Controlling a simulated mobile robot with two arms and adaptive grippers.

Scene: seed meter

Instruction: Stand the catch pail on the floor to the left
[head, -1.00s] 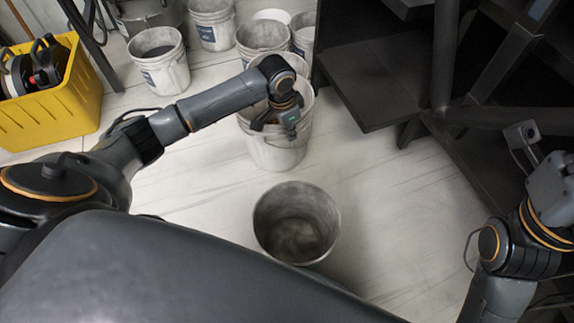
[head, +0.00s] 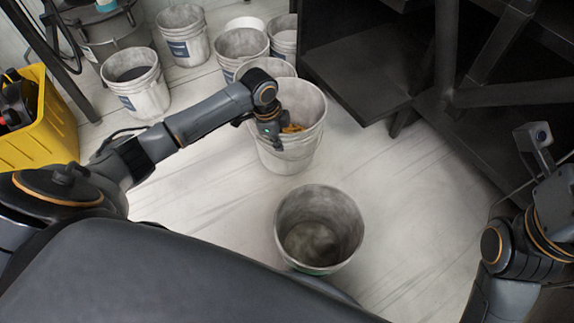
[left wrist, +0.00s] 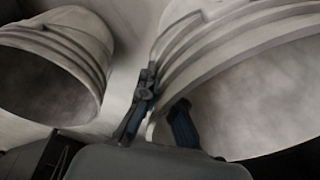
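A white pail (head: 285,158) with some orange-yellow stuff visible inside stands on the floor ahead. A second pail (head: 318,228), upright and empty as far as I see, stands nearer my base. No marking tells me which is the catch pail. My left gripper (head: 269,137) is at the left side of the farther pail's rim. In the left wrist view a pail (left wrist: 235,62) fills the right, its rim edge between my fingers (left wrist: 165,95), one inside and one outside. The fingers look apart, with a gap.
Several more pails (head: 136,82) stand at the back left, near a yellow crate (head: 45,130). A dark metal frame with a low shelf (head: 360,85) fills the upper right. Pale floor (head: 405,190) is clear right of the two nearer pails and between them and the left.

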